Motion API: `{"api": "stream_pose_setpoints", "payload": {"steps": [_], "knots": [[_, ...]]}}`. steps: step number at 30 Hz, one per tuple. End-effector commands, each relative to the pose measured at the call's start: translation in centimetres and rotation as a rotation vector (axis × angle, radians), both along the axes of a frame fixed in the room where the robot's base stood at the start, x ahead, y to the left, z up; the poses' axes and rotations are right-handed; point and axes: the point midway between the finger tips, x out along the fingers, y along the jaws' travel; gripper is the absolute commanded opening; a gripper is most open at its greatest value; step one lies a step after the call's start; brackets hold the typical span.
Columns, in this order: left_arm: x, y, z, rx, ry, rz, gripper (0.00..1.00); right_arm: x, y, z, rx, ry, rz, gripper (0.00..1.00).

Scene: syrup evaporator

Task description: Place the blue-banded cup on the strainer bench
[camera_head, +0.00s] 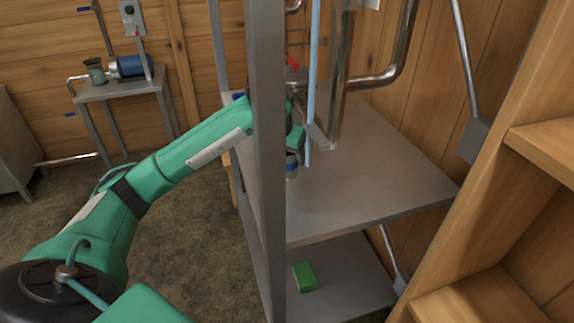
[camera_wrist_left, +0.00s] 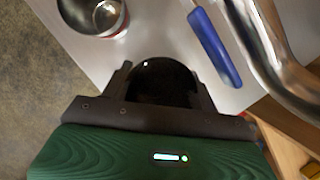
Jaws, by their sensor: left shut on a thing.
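The blue-banded cup (camera_head: 291,168) is partly hidden behind a grey post in the head view. Its blue band shows just below my left gripper (camera_head: 294,146). In the left wrist view the left gripper (camera_wrist_left: 161,88) is shut on a dark round thing (camera_wrist_left: 160,80), which fits the cup seen from above. The cup is over or on the grey metal bench top (camera_head: 370,190), which appears to be the strainer bench. I cannot tell whether its base touches the top. My right gripper is not in view.
A metal cup with a red band (camera_wrist_left: 122,24) and a blue-handled tool (camera_wrist_left: 214,47) are near the gripper. Steel pipes (camera_head: 388,76) rise behind. The grey post (camera_head: 268,200) stands in front. A green block (camera_head: 304,277) lies on the lower shelf. The bench's right part is clear.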

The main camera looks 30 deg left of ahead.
Motion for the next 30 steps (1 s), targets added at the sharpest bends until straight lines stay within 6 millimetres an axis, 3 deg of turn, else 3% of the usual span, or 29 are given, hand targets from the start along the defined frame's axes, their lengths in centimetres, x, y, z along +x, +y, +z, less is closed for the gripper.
{"api": "stream_pose_setpoints", "payload": {"steps": [10, 23, 24, 26, 30], "knots": [[0.0, 0.0, -3.8, 0.000, 0.003, 0.000, 0.37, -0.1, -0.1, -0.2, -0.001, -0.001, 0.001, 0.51], [0.0, 0.0, -4.1, 0.000, 0.000, -0.001, 0.37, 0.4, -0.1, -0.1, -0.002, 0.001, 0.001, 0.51], [0.0, 0.0, -4.1, 0.000, 0.000, -0.001, 0.68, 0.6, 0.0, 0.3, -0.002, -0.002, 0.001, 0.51], [0.0, 0.0, -4.1, 0.000, 0.000, -0.001, 0.79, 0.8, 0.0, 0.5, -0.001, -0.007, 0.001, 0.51], [0.0, 0.0, -4.1, 0.000, 0.001, -0.001, 0.82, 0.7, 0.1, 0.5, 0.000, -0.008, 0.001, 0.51]]}}
